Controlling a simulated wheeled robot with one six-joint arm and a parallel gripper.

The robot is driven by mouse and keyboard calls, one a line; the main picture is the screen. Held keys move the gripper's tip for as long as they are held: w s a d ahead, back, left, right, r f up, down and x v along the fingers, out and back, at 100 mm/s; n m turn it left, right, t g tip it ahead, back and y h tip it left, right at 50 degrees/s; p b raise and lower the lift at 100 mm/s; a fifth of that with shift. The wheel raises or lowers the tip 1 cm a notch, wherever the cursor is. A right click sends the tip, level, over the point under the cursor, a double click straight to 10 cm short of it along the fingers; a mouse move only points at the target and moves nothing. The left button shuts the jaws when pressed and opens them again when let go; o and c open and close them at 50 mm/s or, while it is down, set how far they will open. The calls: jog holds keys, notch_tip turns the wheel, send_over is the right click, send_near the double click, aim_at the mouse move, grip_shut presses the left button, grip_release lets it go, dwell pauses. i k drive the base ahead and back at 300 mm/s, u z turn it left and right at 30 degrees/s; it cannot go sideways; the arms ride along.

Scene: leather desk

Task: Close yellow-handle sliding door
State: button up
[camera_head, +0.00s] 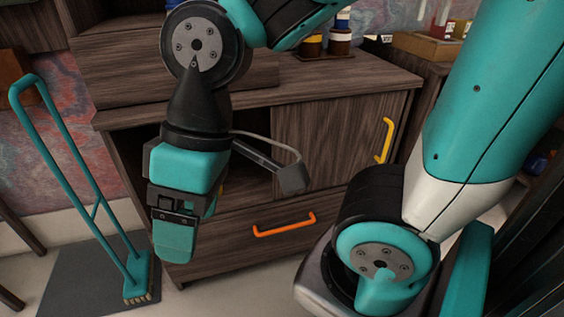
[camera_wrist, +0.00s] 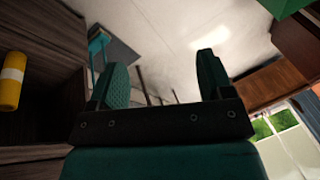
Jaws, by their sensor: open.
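The sliding door (camera_head: 325,140) is a dark wood panel on the right half of the cabinet front. Its yellow handle (camera_head: 384,141) is a bar near the panel's right edge. The left part of the cabinet opening shows as a dark gap, partly hidden behind my gripper. My gripper (camera_head: 174,240) hangs in front of the cabinet's left side, well left of the yellow handle. In the wrist view, my gripper (camera_wrist: 164,82) has its two green fingers apart with nothing between them. The yellow handle is not clearly seen in the wrist view.
An orange-handled drawer (camera_head: 284,225) lies below the door. A teal broom (camera_head: 137,275) stands on a grey mat at the left. Bottles (camera_head: 340,35) stand on the cabinet top. A yellow cylinder with a white band (camera_wrist: 11,80) shows inside the dark opening in the wrist view.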

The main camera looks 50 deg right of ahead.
aim_at(336, 140)
jog(key=z, duration=1.55)
